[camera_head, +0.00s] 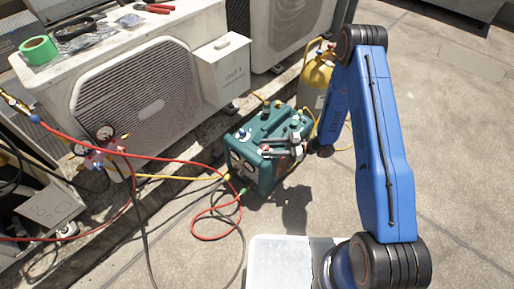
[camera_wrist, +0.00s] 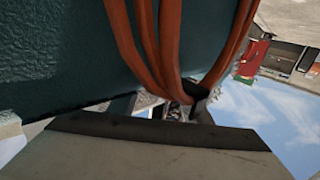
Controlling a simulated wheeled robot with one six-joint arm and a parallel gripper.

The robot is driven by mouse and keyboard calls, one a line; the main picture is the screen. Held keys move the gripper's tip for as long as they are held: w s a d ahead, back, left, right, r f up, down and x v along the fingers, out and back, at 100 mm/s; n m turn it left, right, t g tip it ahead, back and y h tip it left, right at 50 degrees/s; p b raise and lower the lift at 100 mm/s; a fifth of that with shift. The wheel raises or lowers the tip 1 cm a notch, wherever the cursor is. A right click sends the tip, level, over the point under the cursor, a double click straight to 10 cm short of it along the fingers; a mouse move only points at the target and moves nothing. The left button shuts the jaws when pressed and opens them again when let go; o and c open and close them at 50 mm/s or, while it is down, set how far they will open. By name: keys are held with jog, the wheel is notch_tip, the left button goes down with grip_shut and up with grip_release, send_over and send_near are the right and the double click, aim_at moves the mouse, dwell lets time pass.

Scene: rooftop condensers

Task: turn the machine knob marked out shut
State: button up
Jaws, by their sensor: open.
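The machine is a teal box (camera_head: 244,177) standing on the rooftop floor, with dials on its front face and small knobs and fittings on top. I cannot read which knob is marked out, and my gripper may hide it. My gripper (camera_head: 270,147) is at the top right of the machine, with its grey fingers reaching left over it. The fingers look apart, with no knob visibly held. In the wrist view, the teal side (camera_wrist: 50,50) fills the left, close up. Whether the gripper touches the machine is unclear.
Orange-brown hoses (camera_wrist: 165,50) run close before the wrist camera. A red hose (camera_head: 190,160) and a yellow hose (camera_head: 180,177) lead left to gauges (camera_head: 105,132). A condenser (camera_head: 140,100) stands behind, a yellow cylinder (camera_head: 316,75) beyond. The floor at right is clear.

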aim_at(257, 152)
jog(key=shift+s+a, duration=0.15)
jog(key=shift+a, duration=1.15)
jog(key=shift+s+a, duration=0.1)
jog(key=shift+a, duration=1.15)
jog(key=c, duration=1)
